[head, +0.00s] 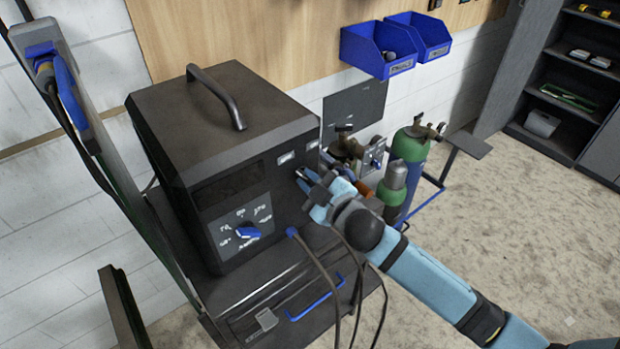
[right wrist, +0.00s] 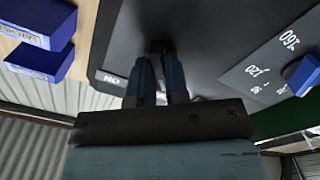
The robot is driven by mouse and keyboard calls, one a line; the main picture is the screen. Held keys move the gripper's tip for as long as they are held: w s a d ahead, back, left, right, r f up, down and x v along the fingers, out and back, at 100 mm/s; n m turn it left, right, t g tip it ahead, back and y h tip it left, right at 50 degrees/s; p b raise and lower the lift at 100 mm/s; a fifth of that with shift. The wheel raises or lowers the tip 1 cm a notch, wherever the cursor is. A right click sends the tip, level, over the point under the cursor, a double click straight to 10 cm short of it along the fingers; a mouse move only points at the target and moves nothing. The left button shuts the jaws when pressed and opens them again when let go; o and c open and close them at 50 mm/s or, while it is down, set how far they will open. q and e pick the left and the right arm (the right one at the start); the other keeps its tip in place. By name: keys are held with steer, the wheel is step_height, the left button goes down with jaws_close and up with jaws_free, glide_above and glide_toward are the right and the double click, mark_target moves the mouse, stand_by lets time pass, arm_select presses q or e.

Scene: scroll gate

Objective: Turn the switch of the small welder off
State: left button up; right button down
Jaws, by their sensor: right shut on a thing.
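The welder (head: 185,125) is a black box with a top handle and a dial with a blue knob (head: 248,233) on its front. My right gripper (head: 303,178) is at the right part of the front panel, below two small white labels. In the right wrist view its fingers (right wrist: 160,62) are shut on a small dark switch (right wrist: 158,46) on the panel. The switch is mostly hidden by the fingers. An upside-down "ON" label (right wrist: 112,80) is beside the fingers, and the blue knob (right wrist: 303,75) is at the right. My left gripper is not in view.
The welder stands on a dark cart with a blue handle (head: 316,300); cables hang from its front. Gas cylinders (head: 408,150) stand behind my right arm. Blue bins (head: 378,50) hang on the wall. Open floor lies at the right.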

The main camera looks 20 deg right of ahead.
steer(key=shift+r, duration=0.1)
steer(key=c, duration=1.1)
jaws_free()
steer(key=b+v, duration=0.3)
steer(key=v, duration=1)
steer(key=shift+s+d, duration=0.1)
steer(key=shift+s, duration=0.3)
